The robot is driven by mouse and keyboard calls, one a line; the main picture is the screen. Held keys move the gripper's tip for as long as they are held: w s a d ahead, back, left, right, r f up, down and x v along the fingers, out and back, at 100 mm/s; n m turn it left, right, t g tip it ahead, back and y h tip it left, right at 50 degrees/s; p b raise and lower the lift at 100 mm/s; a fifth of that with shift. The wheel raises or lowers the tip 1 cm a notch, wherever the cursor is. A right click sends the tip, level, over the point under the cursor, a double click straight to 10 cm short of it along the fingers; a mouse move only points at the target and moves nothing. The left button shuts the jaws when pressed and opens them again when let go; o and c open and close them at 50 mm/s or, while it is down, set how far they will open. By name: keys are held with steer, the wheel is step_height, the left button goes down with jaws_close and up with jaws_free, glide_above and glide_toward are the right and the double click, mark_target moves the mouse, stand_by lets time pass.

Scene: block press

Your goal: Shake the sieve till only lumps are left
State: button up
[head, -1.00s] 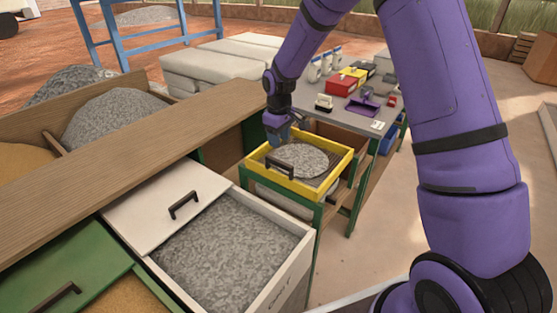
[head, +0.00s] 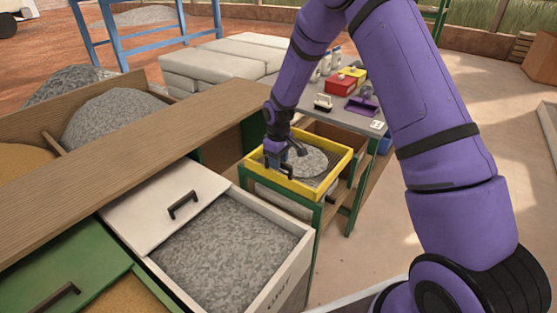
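The sieve is a yellow square frame (head: 302,190) on a green stand. Grey material (head: 318,163) lies in a rounded patch on its dark mesh; separate lumps cannot be made out at this size. A dark handle (head: 287,172) sits at the sieve's near-left side. My gripper (head: 277,165) points down at this handle, with its fingertips at or very close to it. The fingers are small and partly hidden against the dark handle, so I cannot tell whether they are closed on it.
An open bin of grey gravel (head: 228,250) with a white lid (head: 165,205) stands in front. A wooden ledge (head: 120,155) runs along the left. A grey table (head: 355,108) with tools stands behind the sieve. Open floor (head: 465,110) lies to the right.

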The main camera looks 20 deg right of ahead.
jaws_close()
steer(key=w+d+r+g+y, duration=0.1)
steer(key=w+d+r+y, duration=0.1)
steer(key=r, duration=0.7)
steer(key=shift+w+d+r, duration=0.3)
steer(key=shift+w+d, duration=0.3)
steer(key=shift+d, duration=0.6)
steer(key=shift+o, duration=1.3)
jaws_free()
steer(key=shift+g, duration=0.3)
steer(key=v, duration=1)
steer(key=shift+d+r, duration=0.2)
steer(key=shift+r, duration=0.1)
